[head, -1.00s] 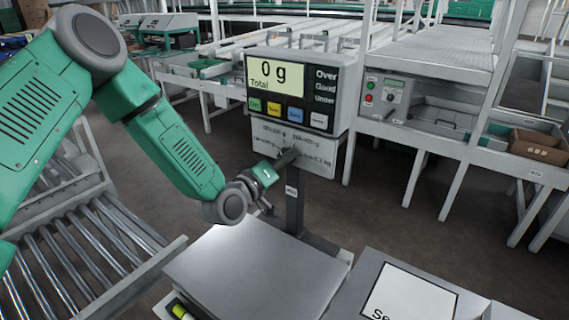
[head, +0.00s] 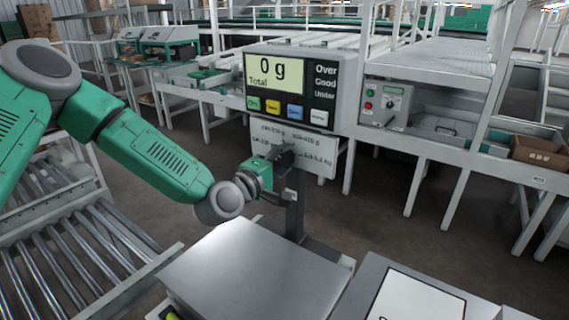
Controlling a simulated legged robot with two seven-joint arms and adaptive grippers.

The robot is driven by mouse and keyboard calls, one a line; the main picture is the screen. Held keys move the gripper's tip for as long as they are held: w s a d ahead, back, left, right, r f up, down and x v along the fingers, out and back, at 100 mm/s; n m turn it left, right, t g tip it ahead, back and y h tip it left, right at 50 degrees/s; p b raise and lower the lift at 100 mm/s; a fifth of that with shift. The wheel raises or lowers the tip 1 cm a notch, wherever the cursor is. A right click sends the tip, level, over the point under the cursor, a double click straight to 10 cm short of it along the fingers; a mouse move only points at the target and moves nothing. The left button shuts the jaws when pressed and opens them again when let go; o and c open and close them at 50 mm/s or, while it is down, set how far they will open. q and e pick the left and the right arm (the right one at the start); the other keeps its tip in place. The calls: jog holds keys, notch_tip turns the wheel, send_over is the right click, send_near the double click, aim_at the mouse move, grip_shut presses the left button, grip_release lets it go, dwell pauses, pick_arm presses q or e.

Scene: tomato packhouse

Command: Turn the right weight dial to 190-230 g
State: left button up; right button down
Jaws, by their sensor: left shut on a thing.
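The scale's display head (head: 291,90) stands on a post and reads "0 g Total". Below it is a pale dial plate (head: 318,158) with small weight markings around it, too blurred to read in full. My left gripper (head: 284,157) reaches in from the left and is shut at the middle of this plate, on what appears to be the weight dial. The gripper covers most of the dial, so its pointer and setting cannot be told. No second dial can be made out. My right gripper is not in view.
The scale's bare metal platform (head: 255,270) lies below the gripper. A white sign (head: 418,300) lies at the bottom right. A roller conveyor (head: 75,255) is at the left. A control box (head: 387,103) and a cardboard box (head: 540,150) are at the right.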

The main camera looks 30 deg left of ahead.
pick_arm(q)
jog(key=shift+f, duration=0.3)
jog(key=o, duration=1.1)
jog(key=shift+a, duration=0.15)
jog(key=shift+r, duration=0.1)
jog(key=s, duration=0.4)
jog(key=s+a, duration=0.1)
jog(key=s, duration=0.7)
jog(key=shift+a, duration=0.4)
